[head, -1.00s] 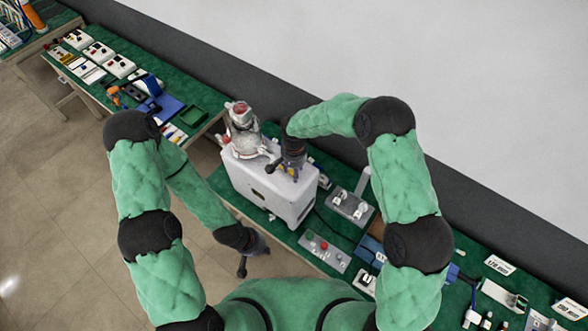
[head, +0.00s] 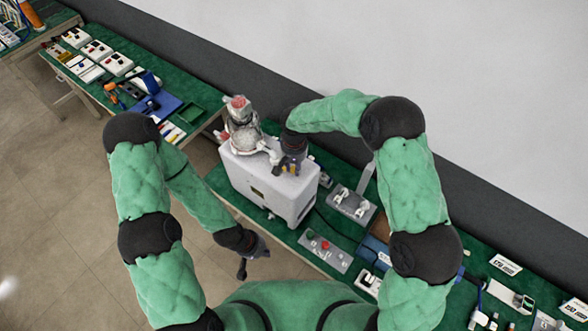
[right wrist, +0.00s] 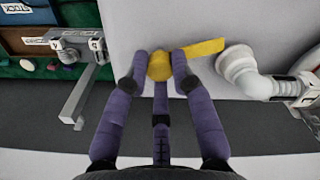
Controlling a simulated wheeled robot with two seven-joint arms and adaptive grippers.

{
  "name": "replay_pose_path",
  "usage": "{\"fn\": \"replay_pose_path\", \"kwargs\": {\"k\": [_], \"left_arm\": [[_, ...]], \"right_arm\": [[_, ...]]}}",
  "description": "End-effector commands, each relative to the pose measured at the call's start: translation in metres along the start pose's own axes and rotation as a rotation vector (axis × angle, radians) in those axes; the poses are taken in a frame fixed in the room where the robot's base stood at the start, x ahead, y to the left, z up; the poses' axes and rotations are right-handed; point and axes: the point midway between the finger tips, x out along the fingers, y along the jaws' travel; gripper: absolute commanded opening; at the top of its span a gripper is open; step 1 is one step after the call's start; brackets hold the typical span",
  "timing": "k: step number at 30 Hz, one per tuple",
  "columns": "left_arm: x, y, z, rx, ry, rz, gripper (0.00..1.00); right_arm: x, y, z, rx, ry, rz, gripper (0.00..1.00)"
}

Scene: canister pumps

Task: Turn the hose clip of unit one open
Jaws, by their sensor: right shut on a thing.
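The pump unit is a white box (head: 262,185) with a glass and metal pump head (head: 243,135) on top. In the right wrist view a yellow clip (right wrist: 160,66) with a flat tab (right wrist: 203,48) pointing right sits on the white surface. My right gripper (right wrist: 160,72) is shut on the yellow clip, one purple finger on either side; it also shows above the box in the head view (head: 290,168).
A grey switch panel (head: 325,250) and a grey fixture with white fittings (head: 351,203) lie on the green bench right of the box. A grey bracket (right wrist: 85,92) shows left of my fingers. A wall runs behind the bench. Floor at lower left is clear.

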Motion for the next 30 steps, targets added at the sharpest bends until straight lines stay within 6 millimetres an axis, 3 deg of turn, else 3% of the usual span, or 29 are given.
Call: {"fn": "replay_pose_path", "kwargs": {"k": [12,30], "left_arm": [[0.028,-0.010,-0.001,0.000,0.000,0.000,0.00],[0.043,-0.015,-0.002,0.000,0.000,0.000,0.00]], "right_arm": [[0.003,0.000,0.000,-0.397,0.000,0.000,0.00],[0.002,0.000,0.001,-0.951,-0.003,0.000,0.00]]}}
